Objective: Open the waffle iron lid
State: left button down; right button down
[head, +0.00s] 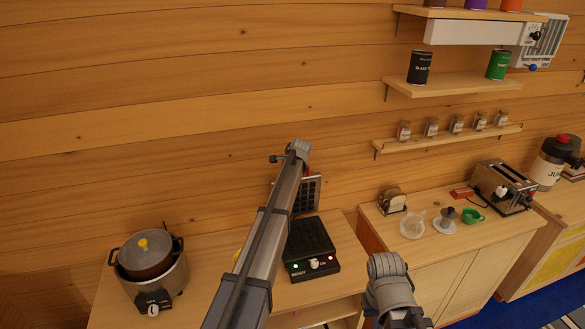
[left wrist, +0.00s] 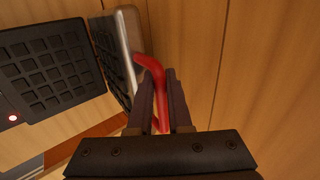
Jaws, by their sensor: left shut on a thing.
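The waffle iron (head: 312,262) stands on the wooden counter in the head view, with its dark gridded lower plate facing up. Its lid (head: 311,195) stands raised behind the base, gridded inner face showing. In the left wrist view the lower plate (left wrist: 45,65) is at left and the lid (left wrist: 112,62), seen steeply, is beside it. My left gripper (left wrist: 157,80) is shut on the lid's red handle (left wrist: 150,63). In the head view my left arm hides this gripper and part of the iron. My right gripper is not visible; only a right arm link shows.
A pot-shaped cooker (head: 150,275) stands at the left of the counter. A toaster (head: 503,188), a green cup (head: 474,216) and glassware are on the right counter. Shelves (head: 455,85) hold cans and jars on the wall above. A gap separates the two counters.

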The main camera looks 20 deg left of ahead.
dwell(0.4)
pick_arm(q)
jog(key=c, duration=0.9)
grip_release()
jog(key=shift+o, duration=0.2)
jog(key=shift+r, duration=0.1)
jog(key=p+v, duration=0.6)
jog(key=v, duration=0.1)
jog(key=shift+r, duration=0.2)
jog(key=shift+s+d, duration=0.1)
jog(key=shift+s, duration=0.1)
